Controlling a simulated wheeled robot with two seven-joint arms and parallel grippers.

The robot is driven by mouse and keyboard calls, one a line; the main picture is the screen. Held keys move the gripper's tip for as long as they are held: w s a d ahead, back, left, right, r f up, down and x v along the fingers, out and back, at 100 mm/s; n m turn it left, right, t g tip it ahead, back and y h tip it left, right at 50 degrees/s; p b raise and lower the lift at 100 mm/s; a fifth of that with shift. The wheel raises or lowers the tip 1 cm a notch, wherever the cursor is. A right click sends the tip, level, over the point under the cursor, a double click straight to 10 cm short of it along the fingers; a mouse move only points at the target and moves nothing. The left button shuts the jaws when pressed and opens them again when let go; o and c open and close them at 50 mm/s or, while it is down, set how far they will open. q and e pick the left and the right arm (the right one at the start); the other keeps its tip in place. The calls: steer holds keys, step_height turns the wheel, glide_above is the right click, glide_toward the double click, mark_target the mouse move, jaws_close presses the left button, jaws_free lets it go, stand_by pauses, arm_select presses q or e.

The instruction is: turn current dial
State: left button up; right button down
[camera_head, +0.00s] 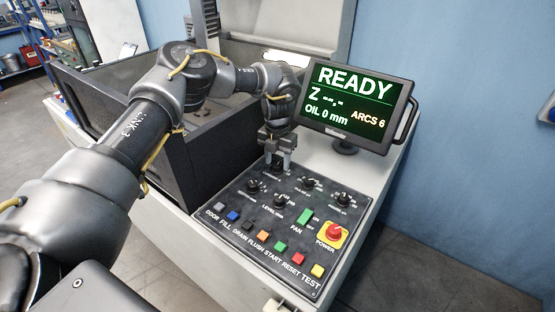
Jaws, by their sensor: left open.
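The black control panel (232,209) slopes at the front of the machine and carries several black dials with small white labels. My left gripper (277,166) points down at the panel's upper left corner. Its two fingers are apart, with a dark dial between or just behind them. I cannot tell whether they touch it. That dial's label is mostly hidden and too small to read, so I cannot tell which dial is the current dial. Other dials sit nearby: one at left (253,186), one below (280,200), and two at right (308,183) and (342,199). My right gripper is out of view.
A screen (358,99) reading READY and ARCS 6 stands just right of my left gripper. A red POWER knob (334,232) on yellow sits at the panel's right. Coloured buttons line the panel's front edge. A dark open tank (215,150) stands left of the gripper.

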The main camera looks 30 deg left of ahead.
arm_select(q)
steer(key=shift+f, duration=0.5)
steer(key=c, duration=1)
steer(key=shift+n, duration=0.3)
steer(key=shift+r+n+p, duration=0.1)
steer(key=shift+n+p, duration=0.45)
steer(key=shift+n, duration=0.45)
steer(key=shift+n+p, duration=0.4)
steer(key=shift+n, duration=1.2)
